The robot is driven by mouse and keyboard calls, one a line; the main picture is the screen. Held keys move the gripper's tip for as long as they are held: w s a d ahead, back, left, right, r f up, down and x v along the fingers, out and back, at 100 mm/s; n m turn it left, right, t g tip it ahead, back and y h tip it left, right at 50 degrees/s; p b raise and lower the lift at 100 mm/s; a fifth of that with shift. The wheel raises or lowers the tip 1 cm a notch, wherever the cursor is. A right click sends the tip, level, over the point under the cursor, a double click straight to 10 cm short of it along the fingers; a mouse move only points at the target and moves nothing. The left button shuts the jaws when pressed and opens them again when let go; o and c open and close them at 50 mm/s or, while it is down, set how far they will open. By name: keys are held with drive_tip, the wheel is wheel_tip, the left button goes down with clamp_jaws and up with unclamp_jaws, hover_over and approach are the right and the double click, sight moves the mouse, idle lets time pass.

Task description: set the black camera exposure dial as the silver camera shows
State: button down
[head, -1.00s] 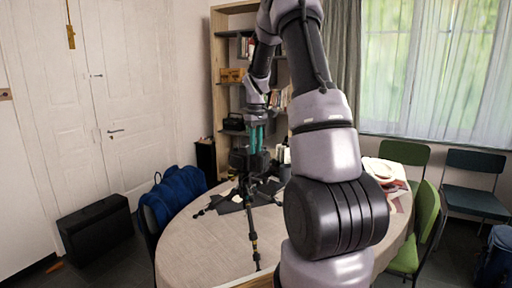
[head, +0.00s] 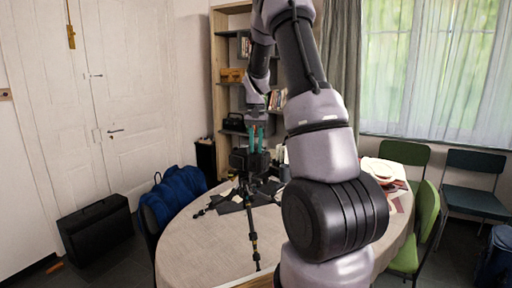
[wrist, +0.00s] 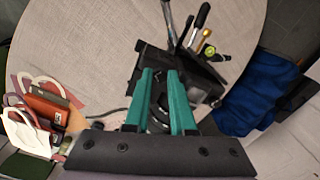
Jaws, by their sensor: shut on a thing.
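The black camera (head: 241,160) sits on a tripod (head: 251,220) that stands on the round table. My gripper (head: 256,148) reaches down onto the camera's top from above. In the wrist view its two teal fingers (wrist: 160,72) point at the black camera (wrist: 205,75), with a small gap between them. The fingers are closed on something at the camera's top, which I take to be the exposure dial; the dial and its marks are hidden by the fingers. I cannot make out the silver camera in either view; my arm hides part of the table.
The table (head: 195,245) has bare cloth at its front left. Tripod handles (wrist: 200,22) stick out near the camera in the wrist view.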

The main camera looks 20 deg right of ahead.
drive_tip(key=shift+m, duration=0.6)
drive_tip(key=c, duration=0.8)
unclamp_jaws()
drive_tip(key=shift+o, duration=0.2)
